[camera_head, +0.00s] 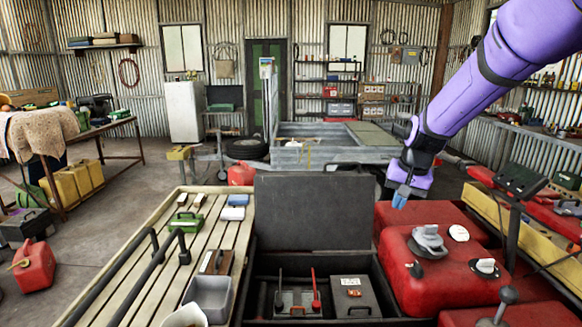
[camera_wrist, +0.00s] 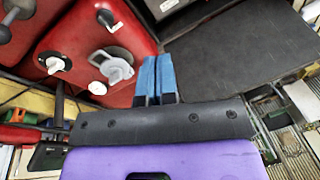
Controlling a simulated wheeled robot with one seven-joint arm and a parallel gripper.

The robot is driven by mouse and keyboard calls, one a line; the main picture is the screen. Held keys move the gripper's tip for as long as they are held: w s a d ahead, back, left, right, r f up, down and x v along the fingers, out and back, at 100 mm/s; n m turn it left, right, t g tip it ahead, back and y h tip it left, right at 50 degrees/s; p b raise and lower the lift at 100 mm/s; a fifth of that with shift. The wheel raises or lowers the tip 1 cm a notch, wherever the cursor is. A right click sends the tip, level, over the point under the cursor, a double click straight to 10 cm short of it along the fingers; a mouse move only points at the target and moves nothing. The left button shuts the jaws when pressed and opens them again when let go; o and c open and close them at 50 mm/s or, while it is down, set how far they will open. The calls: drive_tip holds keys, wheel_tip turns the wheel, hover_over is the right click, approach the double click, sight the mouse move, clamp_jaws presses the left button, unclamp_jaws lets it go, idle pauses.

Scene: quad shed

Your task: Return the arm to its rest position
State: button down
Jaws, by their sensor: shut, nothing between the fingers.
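My purple arm reaches in from the upper right in the head view. My gripper (camera_head: 401,195) has blue fingertips and points down above the left edge of the red fuel tanks (camera_head: 400,245). In the wrist view my gripper (camera_wrist: 155,75) shows its two blue fingers together, with nothing held. A red tank (camera_wrist: 75,50) with a grey cap (camera_wrist: 115,65) lies beyond the fingertips there. The raised black lid (camera_wrist: 235,45) of the box is to the right of the fingers.
An open black box (camera_head: 315,308) holds levers and a grey case (camera_head: 353,297). A slatted bench (camera_head: 150,265) with small boxes and a grey tray (camera_head: 207,298) is to its left. A black screen (camera_head: 521,177) on a post stands right.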

drive_tip(key=s+d+r+n+t, duration=0.1)
drive_tip(key=s+r, duration=0.7)
drive_tip(key=s, duration=0.1)
drive_tip(key=s+d+r+n+t, duration=0.1)
drive_tip(key=s+r, duration=0.1)
drive_tip(key=s, duration=1)
drive_tip(key=s+d+r+n+t+h, duration=0.1)
drive_tip(key=s+d+r, duration=0.1)
drive_tip(key=s, duration=1)
drive_tip(key=shift+s+r+n+h, duration=0.3)
drive_tip(key=shift+r+n, duration=0.05)
drive_tip(key=shift+n, duration=0.05)
drive_tip(key=shift+a, duration=0.15)
